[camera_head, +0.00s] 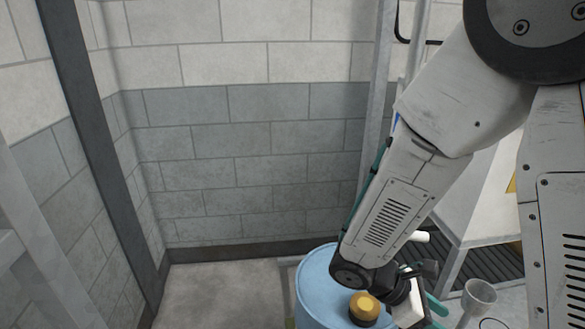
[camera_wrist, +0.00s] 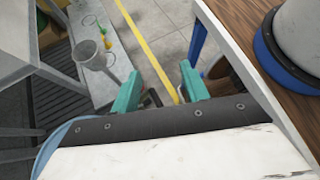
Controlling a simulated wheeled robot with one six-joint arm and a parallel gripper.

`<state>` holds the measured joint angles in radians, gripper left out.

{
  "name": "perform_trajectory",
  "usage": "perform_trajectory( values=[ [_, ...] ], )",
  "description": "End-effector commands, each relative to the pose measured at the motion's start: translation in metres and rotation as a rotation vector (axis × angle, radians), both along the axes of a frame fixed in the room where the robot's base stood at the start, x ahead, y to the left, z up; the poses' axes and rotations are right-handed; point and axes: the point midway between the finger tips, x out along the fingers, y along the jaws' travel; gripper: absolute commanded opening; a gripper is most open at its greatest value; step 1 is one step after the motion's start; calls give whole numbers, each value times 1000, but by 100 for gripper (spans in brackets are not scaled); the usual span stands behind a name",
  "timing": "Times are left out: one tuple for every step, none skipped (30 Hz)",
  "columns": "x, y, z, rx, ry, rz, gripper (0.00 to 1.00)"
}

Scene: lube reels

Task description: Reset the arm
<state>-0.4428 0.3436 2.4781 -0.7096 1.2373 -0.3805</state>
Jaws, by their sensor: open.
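My arm reaches down from the upper right in the camera_head view, its wrist in front of a light-blue drum (camera_head: 312,283). My gripper (camera_wrist: 160,82) shows in the wrist view with two teal fingers apart and nothing between them. Part of it also shows in the camera_head view (camera_head: 436,308), low and beside the drum. The gap between the fingers looks onto grey floor with a yellow line (camera_wrist: 155,62). Much of the drum is hidden behind my arm.
A grey funnel (camera_head: 478,297) stands right of the gripper; it also shows in the wrist view (camera_wrist: 92,58). A wooden tabletop (camera_wrist: 245,55) with a grey, blue-based object (camera_wrist: 292,45) lies at the wrist view's right. Block walls (camera_head: 250,160) close off the back. Floor left of the drum is clear.

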Motion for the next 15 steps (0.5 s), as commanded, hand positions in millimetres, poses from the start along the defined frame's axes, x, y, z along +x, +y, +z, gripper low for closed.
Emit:
perform_trajectory(
  values=[
    [-2, -2, 15, 34, -69, -73, 45],
    [-4, -3, 22, 53, -106, -116, 45],
    [-7, -4, 32, 77, -156, -176, 45],
    [-9, -5, 39, 95, -192, -219, 45],
    [-11, -5, 46, 114, -229, -264, 45],
    [-15, -6, 56, 139, -277, -321, 45],
    [-17, -7, 62, 159, -313, -365, 45],
    [-20, -7, 69, 178, -348, -408, 45],
    [-24, -7, 78, 204, -396, -466, 45],
    [-27, -7, 85, 225, -431, -510, 45],
    [-29, -7, 91, 245, -465, -551, 45],
    [-33, -7, 100, 272, -512, -610, 45],
    [-36, -7, 106, 293, -545, -650, 45],
    [-39, -7, 113, 314, -580, -694, 45],
    [-43, -6, 121, 342, -624, -748, 45]
  ],
)
